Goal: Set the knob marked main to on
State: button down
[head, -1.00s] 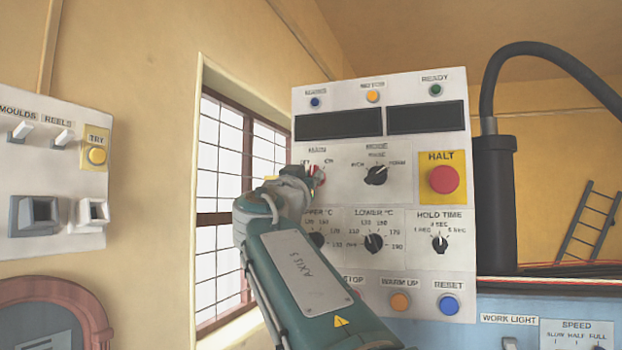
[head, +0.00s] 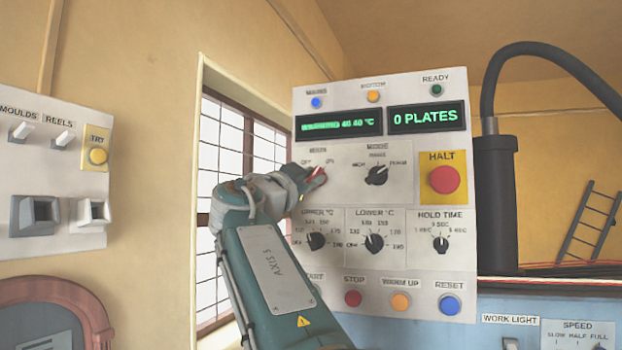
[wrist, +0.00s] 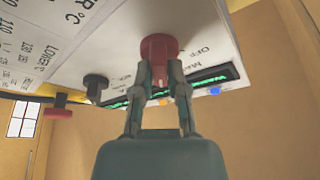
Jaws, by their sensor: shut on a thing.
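The main knob is red (wrist: 160,48) and sits on the upper left of the white control panel (head: 430,290), under its own label with OFF and ON marks. In the head view a red part of the knob (head: 316,178) shows beside my gripper (head: 308,184), pointing up and right toward the ON mark. In the wrist view my gripper (wrist: 160,80) is shut on the red knob, one finger on each side. The panel displays (head: 427,117) are lit green, one reading 0 PLATES. The blue mains lamp (head: 316,102) looks bright.
The black mode knob (head: 376,175) is just right of the main knob. The red HALT button (head: 445,180) is further right. Two black temperature knobs (head: 316,241) (head: 374,243) lie below. A barred window (head: 225,165) is behind my arm at left.

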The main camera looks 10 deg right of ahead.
jog(key=shift+w+a+f, duration=0.1)
jog(key=shift+w+f, duration=0.05)
jog(key=shift+f, duration=0.1)
jog(key=c, duration=0.7)
grip_release()
jog(key=shift+o, duration=0.2)
jog(key=shift+r, duration=0.1)
jog(key=shift+s+a, duration=0.15)
jog(key=shift+s, duration=0.05)
jog(key=v, duration=1.1)
jog(key=shift+a, duration=0.35)
